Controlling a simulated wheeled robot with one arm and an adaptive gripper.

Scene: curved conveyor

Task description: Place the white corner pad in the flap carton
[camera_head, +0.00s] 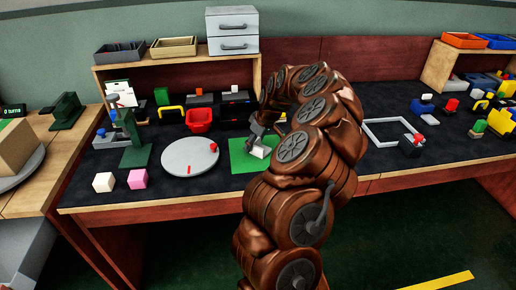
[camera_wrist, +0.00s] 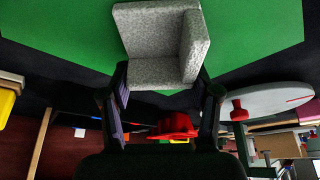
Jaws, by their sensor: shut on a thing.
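The white corner pad (camera_head: 260,151) is at the green mat (camera_head: 240,162) in the head view. In the wrist view the pad (camera_wrist: 155,42) is a speckled, pale grey L-shaped block with a raised wall on its right side. My gripper (camera_head: 256,139) is shut on the pad, with one finger on each side of its near end in the wrist view (camera_wrist: 164,84). I cannot tell whether the pad touches the mat. A brown box (camera_head: 17,147), perhaps the flap carton, stands at the far left on a grey round plate; its flaps cannot be made out.
A white round disc (camera_head: 190,156) with a red knob lies left of the mat. A green stand (camera_head: 131,140) is at left, a white square frame (camera_head: 394,131) at right.

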